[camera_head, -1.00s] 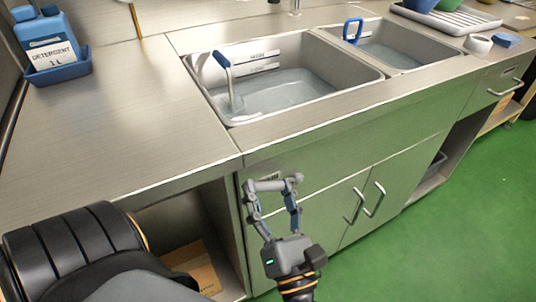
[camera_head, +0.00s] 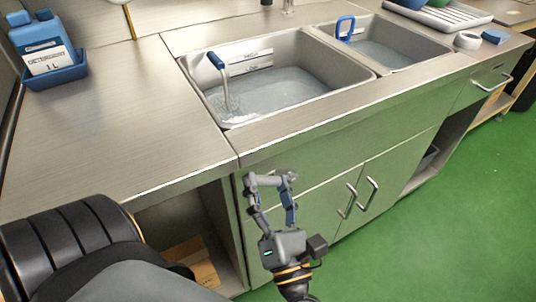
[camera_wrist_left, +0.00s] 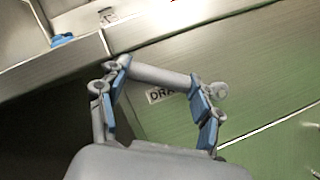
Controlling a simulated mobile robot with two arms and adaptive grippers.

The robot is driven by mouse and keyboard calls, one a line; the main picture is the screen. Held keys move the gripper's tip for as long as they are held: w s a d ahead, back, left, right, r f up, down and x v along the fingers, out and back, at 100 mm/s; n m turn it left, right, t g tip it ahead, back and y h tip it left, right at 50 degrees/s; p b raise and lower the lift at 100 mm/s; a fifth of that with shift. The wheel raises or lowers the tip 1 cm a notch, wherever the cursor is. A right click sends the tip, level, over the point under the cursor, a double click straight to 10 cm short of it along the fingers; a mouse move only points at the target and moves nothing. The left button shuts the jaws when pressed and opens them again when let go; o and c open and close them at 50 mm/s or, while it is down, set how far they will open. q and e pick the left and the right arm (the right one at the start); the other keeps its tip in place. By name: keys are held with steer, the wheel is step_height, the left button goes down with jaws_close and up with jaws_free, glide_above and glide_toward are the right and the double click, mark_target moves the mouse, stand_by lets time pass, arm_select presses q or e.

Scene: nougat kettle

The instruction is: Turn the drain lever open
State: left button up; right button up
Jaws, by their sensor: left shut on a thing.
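The drain lever (camera_head: 270,181) is a grey bar on the cabinet front below the left sink basin. My left gripper (camera_head: 272,186) is at the lever, with its blue-padded fingers at the bar's two ends. In the left wrist view the lever (camera_wrist_left: 160,76) runs across between the fingertips of the gripper (camera_wrist_left: 163,88), and a rounded end shows past the right finger. A label reading "DRA", partly covered, sits behind the bar (camera_wrist_left: 163,95). The left basin (camera_head: 285,95) holds water. My right gripper is not in view.
A blue tap (camera_head: 216,61) pours into the left basin. A second basin (camera_head: 385,55) with water and a blue handle (camera_head: 345,28) is to its right. Cabinet doors with handles (camera_head: 371,197) are right of the gripper. A detergent bottle (camera_head: 42,42) stands at the left. Green floor lies right.

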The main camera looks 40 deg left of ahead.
arm_select(q)
steer(key=o, duration=1.7)
steer(key=v, duration=1.2)
steer(key=shift+f, duration=0.1)
